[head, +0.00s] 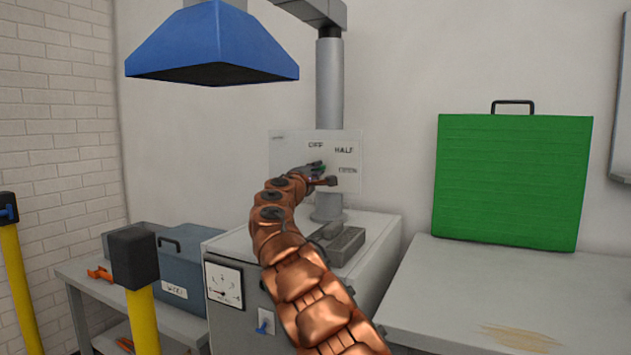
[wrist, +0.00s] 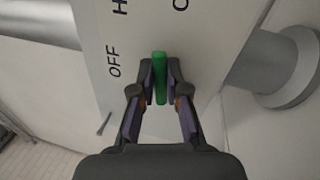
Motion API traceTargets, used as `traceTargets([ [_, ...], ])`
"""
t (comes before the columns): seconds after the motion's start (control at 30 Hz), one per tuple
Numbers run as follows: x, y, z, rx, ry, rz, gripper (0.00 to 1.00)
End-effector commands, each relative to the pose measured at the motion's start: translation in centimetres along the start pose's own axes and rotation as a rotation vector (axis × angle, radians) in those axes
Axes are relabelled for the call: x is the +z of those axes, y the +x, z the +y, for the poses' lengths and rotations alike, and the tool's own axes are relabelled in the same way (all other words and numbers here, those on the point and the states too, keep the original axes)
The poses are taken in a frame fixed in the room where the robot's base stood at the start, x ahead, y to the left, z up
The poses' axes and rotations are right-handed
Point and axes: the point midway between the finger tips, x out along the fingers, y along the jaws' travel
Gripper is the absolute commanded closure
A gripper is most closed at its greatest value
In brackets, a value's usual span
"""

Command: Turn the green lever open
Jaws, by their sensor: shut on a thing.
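The green lever (wrist: 160,78) is in the wrist view, between the fingertips of my gripper (wrist: 160,88). My gripper is shut on it, with one finger on each side. The lever is in front of a white panel (wrist: 195,45) marked OFF, with other letters partly cut off. In the head view the panel (head: 349,181) shows OFF, HALF and a third, smaller label at the right that I cannot read surely. There my gripper (head: 316,169) is at the panel below the OFF mark, and my arm and gripper hide most of the lever.
A grey post (head: 330,85) rises behind the panel from the grey cabinet (head: 385,235). A blue hood (head: 215,45) hangs above. A green case (head: 512,180) stands on the right bench (head: 450,290). Yellow posts (head: 143,320) with dark tops stand at the left.

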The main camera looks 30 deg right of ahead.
Motion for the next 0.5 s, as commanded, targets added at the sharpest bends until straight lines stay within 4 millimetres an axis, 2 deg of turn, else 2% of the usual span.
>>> traceTargets([
  [0.07, -0.02, -0.03, -0.57, -0.002, 0.047, -0.011, 1.0],
  [0.5, -0.13, -0.06, -0.74, -0.003, 0.179, -0.037, 1.0],
])
